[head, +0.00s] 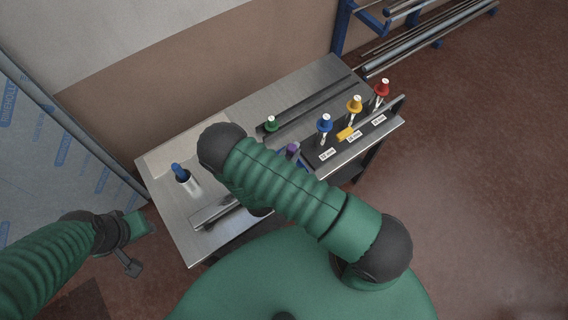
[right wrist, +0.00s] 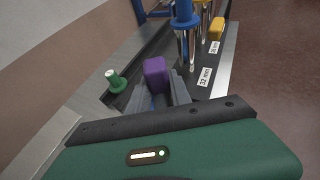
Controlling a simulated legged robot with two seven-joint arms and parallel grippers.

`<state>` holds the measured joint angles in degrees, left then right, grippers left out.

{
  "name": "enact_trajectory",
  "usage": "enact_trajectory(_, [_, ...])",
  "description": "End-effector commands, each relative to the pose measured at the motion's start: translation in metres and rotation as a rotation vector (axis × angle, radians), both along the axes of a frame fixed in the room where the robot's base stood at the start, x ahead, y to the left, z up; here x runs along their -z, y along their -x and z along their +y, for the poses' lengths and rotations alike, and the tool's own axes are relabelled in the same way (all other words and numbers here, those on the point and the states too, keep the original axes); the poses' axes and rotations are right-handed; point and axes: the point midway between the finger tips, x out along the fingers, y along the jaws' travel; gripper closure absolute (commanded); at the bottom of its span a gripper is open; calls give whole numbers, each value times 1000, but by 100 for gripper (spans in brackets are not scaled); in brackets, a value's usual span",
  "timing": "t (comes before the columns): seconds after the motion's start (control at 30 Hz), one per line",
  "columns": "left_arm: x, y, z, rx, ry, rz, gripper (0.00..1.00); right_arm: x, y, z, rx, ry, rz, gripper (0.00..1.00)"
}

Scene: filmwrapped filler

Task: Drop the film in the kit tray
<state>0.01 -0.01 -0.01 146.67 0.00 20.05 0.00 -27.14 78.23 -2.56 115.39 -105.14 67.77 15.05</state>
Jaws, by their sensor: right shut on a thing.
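A purple block (right wrist: 155,72) stands between the grey fingers of my right gripper (right wrist: 160,98), which is shut on it. It also shows in the head view (head: 292,149), partly behind my right arm. Nothing here is clearly recognisable as film. A dark rack (head: 318,158) with white labels holds tools with blue (head: 325,123), yellow (head: 354,104) and red (head: 382,87) collars. I cannot tell whether this rack is the kit tray. My left gripper (head: 134,245) is off the table's left side, apart from everything; its jaw opening is unclear.
A green-collared piece (head: 271,124) stands near a long dark strip. A yellow block (head: 345,133) lies on the rack. Blue shelving (head: 343,28) with metal bars is behind.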

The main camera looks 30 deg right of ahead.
Motion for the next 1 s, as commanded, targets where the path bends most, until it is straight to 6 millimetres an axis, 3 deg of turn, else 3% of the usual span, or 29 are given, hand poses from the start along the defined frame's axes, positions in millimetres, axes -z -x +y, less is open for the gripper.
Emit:
enact_trajectory(0.33, [44, 0, 0, 0, 0, 1, 64, 53, 0, 0, -1, 0, 0, 100])
enact_trajectory(0.67, [46, 0, 0, 0, 0, 0, 64, 55, 0, 0, -2, 0, 0, 100])
enact_trajectory(0.7, [46, 0, 0, 0, 0, 0, 64, 55, 0, 0, -2, 0, 0, 71])
enact_trajectory(0.87, [46, 0, 0, 0, 0, 0, 64, 55, 0, 0, -3, 1, 1, 50])
enact_trajectory(1.0, [46, 0, 0, 0, 0, 0, 64, 55, 0, 0, -3, 1, 1, 50])
